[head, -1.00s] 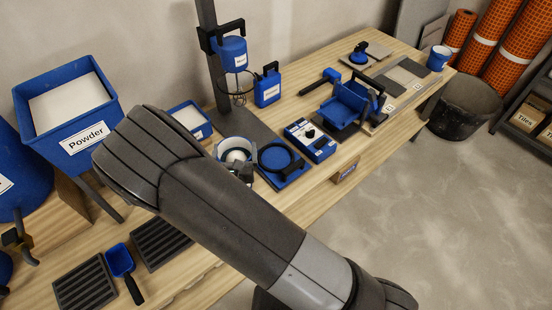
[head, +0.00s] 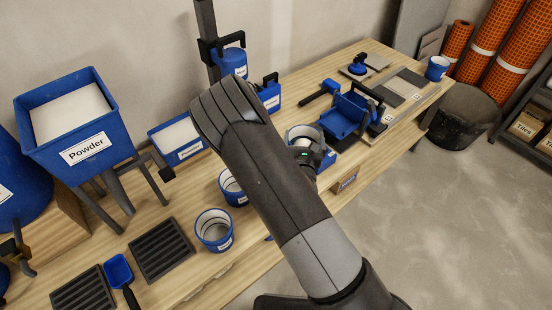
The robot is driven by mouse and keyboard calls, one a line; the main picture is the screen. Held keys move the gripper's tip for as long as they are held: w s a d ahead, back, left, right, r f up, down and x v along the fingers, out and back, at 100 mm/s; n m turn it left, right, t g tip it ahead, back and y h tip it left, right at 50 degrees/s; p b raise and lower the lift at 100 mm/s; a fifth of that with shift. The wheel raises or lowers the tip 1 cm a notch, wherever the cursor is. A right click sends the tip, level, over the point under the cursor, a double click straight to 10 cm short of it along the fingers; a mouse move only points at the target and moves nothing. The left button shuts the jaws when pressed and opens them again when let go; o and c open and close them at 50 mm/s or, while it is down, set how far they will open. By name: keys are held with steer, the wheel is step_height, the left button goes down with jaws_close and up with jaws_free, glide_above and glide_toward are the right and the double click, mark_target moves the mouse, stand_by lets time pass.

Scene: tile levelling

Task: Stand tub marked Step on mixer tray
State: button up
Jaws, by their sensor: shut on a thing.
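My gripper (head: 306,154) is mostly hidden behind my forearm. It is shut on a tub (head: 293,134) with a pale rim and blue side, over the middle of the bench. Its marking is hidden, and I cannot tell whether its base touches anything. Two more open tubs with blue sides stand left of my arm: one partly covered by it (head: 227,183), one nearer the front edge (head: 214,238). Their labels are too small to read. The mixer (head: 234,62) stands on its post at the back. Its tray is hidden behind my arm.
A Powder bin (head: 75,135) and a white-filled blue box (head: 178,138) stand left. Dark slotted racks (head: 162,248) and a blue scoop (head: 119,270) lie in front. A blue cradle (head: 346,115) stands just right of the held tub. Another tub (head: 437,69) is at the far right end.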

steer(key=w+a+f, duration=0.2)
steer(key=a+f, duration=0.7)
steer(key=shift+a+f, duration=0.25)
steer(key=shift+f, duration=0.05)
steer(key=shift+w+f, duration=0.1)
steer(key=o, duration=1.7)
steer(key=shift+f, duration=0.15)
